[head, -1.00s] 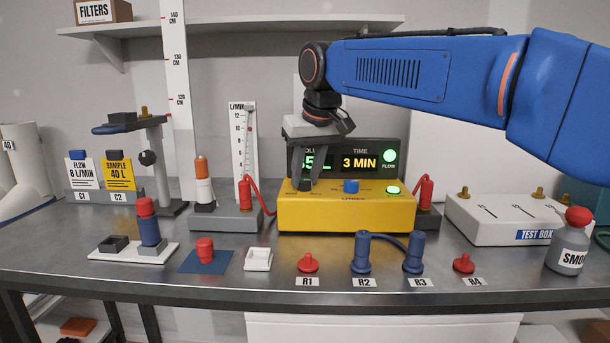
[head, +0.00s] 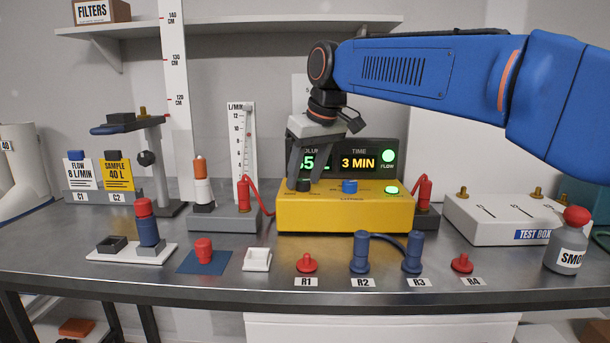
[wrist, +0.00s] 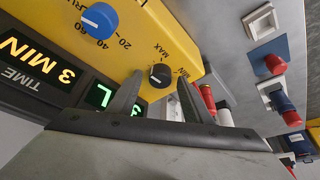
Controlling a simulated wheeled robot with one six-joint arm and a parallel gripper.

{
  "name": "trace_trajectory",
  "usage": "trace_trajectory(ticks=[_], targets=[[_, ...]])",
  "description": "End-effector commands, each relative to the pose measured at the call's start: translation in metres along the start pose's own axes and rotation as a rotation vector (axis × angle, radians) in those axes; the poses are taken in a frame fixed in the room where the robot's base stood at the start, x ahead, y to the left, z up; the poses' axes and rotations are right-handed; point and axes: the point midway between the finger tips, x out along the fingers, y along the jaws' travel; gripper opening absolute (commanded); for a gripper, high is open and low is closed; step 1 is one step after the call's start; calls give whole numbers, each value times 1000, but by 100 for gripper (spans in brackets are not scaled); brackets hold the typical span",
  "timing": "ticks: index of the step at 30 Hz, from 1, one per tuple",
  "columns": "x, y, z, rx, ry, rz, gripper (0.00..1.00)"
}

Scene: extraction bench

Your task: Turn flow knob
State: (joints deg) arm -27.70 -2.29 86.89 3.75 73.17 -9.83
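The black flow knob (wrist: 160,75), with MIN and MAX marked beside it, is on the top of the yellow box (head: 345,215). It also shows in the head view (head: 304,185), partly behind my gripper's fingers. In the wrist view its white pointer line is visible. My gripper (wrist: 160,84) is open, with a fingertip on each side of the knob in that view; I cannot tell whether they touch it. In the head view my gripper (head: 303,183) is tilted over the box's left end. The display (head: 362,160) reads 3 MIN; its left number is partly hidden.
A blue knob (head: 350,186) and a lit green button (head: 391,191) are to the right on the same box. The flow column (head: 242,150) and a red fitting with a hose (head: 243,192) stand close on the left. Red and blue fittings line the bench's front.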

Motion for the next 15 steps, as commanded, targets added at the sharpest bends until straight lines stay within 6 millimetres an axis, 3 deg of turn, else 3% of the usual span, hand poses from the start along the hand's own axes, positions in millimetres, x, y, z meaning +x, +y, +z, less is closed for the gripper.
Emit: trace_trajectory(ticks=[10,15], targets=[[-2,0,0,0,0,0,46],[-19,0,0,1,2,0,46]])
